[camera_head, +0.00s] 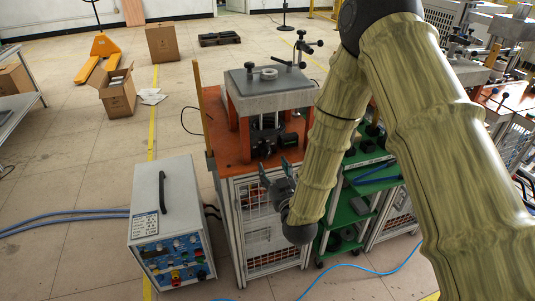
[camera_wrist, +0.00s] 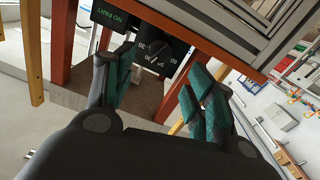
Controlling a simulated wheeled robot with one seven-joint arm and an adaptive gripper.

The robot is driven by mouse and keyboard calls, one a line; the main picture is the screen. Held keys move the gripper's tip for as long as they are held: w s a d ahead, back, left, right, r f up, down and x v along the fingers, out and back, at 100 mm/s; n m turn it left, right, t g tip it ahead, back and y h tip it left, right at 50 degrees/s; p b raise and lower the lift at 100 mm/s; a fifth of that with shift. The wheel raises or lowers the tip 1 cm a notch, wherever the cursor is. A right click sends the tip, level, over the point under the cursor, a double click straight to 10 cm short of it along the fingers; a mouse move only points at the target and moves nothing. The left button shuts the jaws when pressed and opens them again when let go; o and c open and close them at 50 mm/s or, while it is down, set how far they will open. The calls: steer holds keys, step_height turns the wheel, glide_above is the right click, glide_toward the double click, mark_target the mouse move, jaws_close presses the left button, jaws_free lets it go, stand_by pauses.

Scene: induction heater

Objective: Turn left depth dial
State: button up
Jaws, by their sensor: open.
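A black dial (camera_wrist: 158,50) with white numbers around its knob shows at the top centre of the wrist view, on a dark box under the machine. I cannot tell from the picture whether it is the left depth dial. My gripper (camera_wrist: 160,74) is open, with teal finger pads on either side below the dial, apart from it and empty. In the head view my gripper (camera_head: 275,168) is in front of the orange-topped machine stand (camera_head: 228,148), near the dark parts under the grey plate. The dial is too small to make out there.
A small display with green letters (camera_wrist: 110,17) is beside the dial. Orange posts (camera_wrist: 62,42) flank the space. A grey control box (camera_head: 165,215) stands on the floor at left. A green shelf (camera_head: 352,205) is close at right. Open floor lies at left.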

mark_target(267, 155)
steer(key=p+x, duration=0.1)
steer(key=x, duration=0.6)
steer(key=shift+w, duration=0.25)
steer(key=c, duration=1)
